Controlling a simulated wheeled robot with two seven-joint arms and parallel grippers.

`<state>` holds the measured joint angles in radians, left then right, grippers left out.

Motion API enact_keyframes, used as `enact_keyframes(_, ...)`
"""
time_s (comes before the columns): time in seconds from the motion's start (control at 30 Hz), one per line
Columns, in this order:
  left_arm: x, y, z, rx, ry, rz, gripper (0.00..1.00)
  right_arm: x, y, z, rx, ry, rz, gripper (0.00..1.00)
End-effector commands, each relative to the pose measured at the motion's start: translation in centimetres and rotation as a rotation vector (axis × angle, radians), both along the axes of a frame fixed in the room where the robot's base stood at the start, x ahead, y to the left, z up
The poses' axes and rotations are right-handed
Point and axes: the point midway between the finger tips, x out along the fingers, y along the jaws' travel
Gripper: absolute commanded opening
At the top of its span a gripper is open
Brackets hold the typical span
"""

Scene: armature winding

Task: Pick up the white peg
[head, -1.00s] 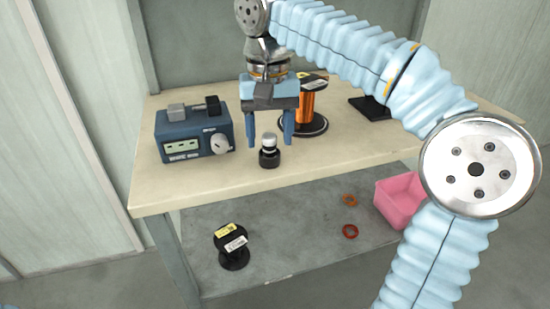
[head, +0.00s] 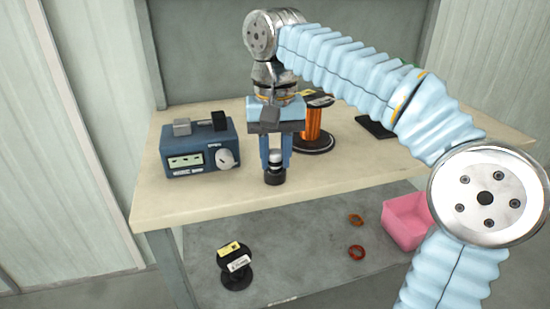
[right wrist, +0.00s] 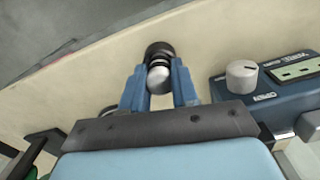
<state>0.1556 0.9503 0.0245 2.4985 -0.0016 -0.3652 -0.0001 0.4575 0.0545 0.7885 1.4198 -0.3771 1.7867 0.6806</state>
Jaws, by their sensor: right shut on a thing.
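The white peg (head: 275,157) stands upright in or on a short black base (head: 274,178) near the front edge of the workbench. In the right wrist view the white top (right wrist: 158,78) and the black part (right wrist: 159,51) show between the blue fingers. My right gripper (head: 276,163) points down from above and is shut on the white peg, one finger on each side. The black base appears to be still on the bench. My left gripper is not in view.
A blue device (head: 198,150) with a white knob stands left of the peg. A spool of copper wire (head: 314,124) stands behind it to the right. A black spool (head: 235,266), orange rings (head: 356,251) and a pink bin (head: 407,220) are on the lower shelf (head: 310,275).

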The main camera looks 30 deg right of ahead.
Motion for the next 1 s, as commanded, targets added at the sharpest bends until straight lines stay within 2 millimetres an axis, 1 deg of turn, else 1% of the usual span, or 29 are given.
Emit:
enact_keyframes(0.17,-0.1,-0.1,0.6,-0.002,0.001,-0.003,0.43,0.0,0.1,1.3,0.001,0.0,0.002,0.0)
enact_keyframes(0.3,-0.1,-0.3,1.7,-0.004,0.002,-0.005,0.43,0.0,0.2,3.8,0.001,-0.003,0.003,0.0)
enact_keyframes(0.37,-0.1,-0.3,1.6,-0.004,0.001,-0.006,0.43,-1.0,0.6,4.7,-0.001,-0.005,0.002,0.0)
enact_keyframes(0.57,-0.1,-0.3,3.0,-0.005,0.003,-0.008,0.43,-4.8,2.2,9.7,-0.001,-0.006,0.004,0.0)
enact_keyframes(0.63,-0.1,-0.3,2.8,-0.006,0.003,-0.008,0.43,-6.7,3.0,10.2,-0.002,-0.006,0.002,0.0)
enact_keyframes(0.7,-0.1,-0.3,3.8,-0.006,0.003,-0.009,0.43,-8.4,3.7,11.4,-0.003,-0.003,0.001,0.0)
enact_keyframes(0.8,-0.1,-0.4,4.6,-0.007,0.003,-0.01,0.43,-10.2,4.6,12.2,-0.003,-0.002,0.0,0.0)
enact_keyframes(0.9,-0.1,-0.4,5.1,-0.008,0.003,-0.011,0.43,-11.6,5.1,12.7,-0.002,0.0,-0.002,0.0)
enact_keyframes(1.0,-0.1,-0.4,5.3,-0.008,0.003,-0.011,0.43,-12.4,5.5,13.0,-0.001,-0.001,-0.001,0.0)
